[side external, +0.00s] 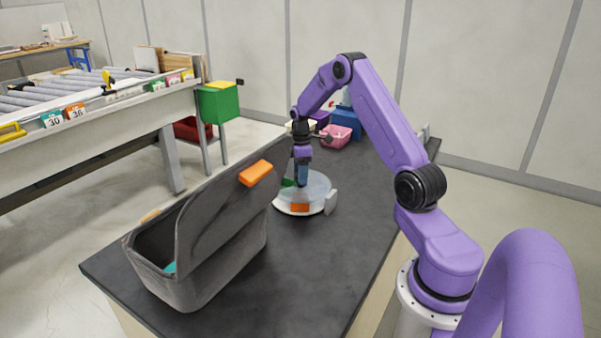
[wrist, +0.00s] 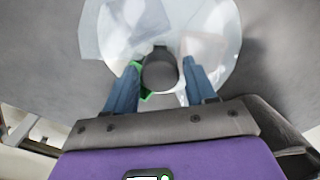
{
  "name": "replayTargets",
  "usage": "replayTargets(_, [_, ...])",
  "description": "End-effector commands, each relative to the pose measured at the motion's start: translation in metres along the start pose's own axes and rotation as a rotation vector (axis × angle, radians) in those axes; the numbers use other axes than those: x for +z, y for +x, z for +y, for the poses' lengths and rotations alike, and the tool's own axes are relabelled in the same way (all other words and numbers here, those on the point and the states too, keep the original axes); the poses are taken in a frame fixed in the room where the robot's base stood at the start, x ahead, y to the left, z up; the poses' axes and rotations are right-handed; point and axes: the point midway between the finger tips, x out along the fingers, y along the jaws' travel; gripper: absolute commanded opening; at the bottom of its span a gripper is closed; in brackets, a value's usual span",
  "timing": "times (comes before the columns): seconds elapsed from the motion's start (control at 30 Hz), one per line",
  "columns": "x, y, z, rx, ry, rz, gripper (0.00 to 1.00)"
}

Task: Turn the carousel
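The carousel (side external: 319,186) is a low round turntable with a clear top, on the dark bench. An orange block shows at its front and a green piece at its left. In the wrist view the carousel (wrist: 222,40) fills the top centre, with a dark round knob (wrist: 160,72) near its lower middle. My gripper (side external: 301,178) points down over the carousel. Its two blue fingers (wrist: 160,66) stand apart, one on each side of the knob, with slim gaps visible. Whether the fingertips touch the carousel's top is not clear.
A dark grey open bin (side external: 205,260) with an orange tab (side external: 256,173) stands front left on the bench (side external: 300,285). Pink (side external: 336,137) and blue (side external: 347,122) bins stand behind. A small grey block (side external: 331,201) sits at the carousel's right. The bench front is clear.

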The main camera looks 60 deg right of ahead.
Motion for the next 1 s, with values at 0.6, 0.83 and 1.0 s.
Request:
replayTargets(0.6, [-0.0004,-0.0005,-0.0001,0.000,0.094,0.000,0.00])
replayTargets(0.83, [-0.0008,-0.0006,0.0001,0.001,0.271,0.001,0.00])
replayTargets(1.0, [-0.0010,-0.0007,0.0002,0.001,0.431,0.001,0.00])
